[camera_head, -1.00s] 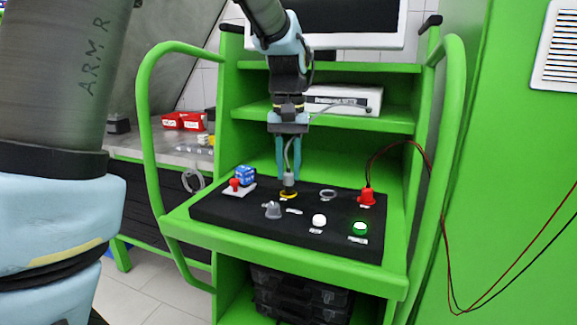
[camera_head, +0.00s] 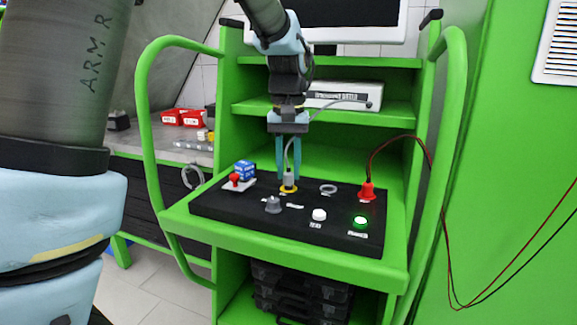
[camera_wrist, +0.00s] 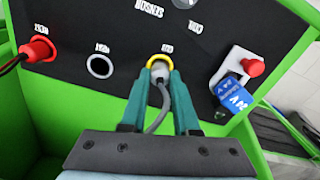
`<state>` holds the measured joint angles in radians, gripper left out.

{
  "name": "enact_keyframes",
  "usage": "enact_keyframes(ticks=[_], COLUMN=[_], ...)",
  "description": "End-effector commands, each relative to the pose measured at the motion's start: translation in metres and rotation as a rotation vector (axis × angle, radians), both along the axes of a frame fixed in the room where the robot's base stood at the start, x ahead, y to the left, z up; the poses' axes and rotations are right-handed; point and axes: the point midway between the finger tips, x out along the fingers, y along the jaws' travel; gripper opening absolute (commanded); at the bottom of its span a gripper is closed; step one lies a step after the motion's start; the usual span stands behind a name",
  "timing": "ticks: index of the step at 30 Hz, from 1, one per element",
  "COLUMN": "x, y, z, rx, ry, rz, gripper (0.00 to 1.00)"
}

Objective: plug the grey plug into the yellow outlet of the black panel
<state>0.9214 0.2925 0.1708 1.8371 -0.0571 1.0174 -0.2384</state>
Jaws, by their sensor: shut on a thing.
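The grey plug (camera_head: 289,181) stands upright at the yellow outlet (camera_head: 289,190) of the black panel (camera_head: 230,213). In the wrist view the plug (camera_wrist: 159,70) sits within the yellow ring of the outlet (camera_wrist: 160,59), its grey cable curving back between the fingers. How deep it sits cannot be told. My gripper (camera_head: 288,176) points down over the outlet, its teal fingers shut on the plug; it also shows in the wrist view (camera_wrist: 160,78). The fingertips hide the plug's sides and part of the ring.
An empty grey-ringed outlet (camera_head: 328,189) and a red plug (camera_head: 367,192) with red and black wires are to the right. A red button with a blue box (camera_head: 245,170) is at left. A grey knob (camera_head: 273,204), white button (camera_head: 319,215) and lit green button (camera_head: 361,221) are in front.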

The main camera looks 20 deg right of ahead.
Motion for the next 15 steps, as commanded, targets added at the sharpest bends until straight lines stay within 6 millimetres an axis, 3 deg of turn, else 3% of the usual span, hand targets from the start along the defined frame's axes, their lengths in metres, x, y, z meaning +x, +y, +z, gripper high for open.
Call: enact_keyframes(ticks=[15], x=[0.0002], y=[-0.0001], z=[-0.0095], rx=[0.0], ry=[-0.001], rz=[0.0], gripper=[0.0])
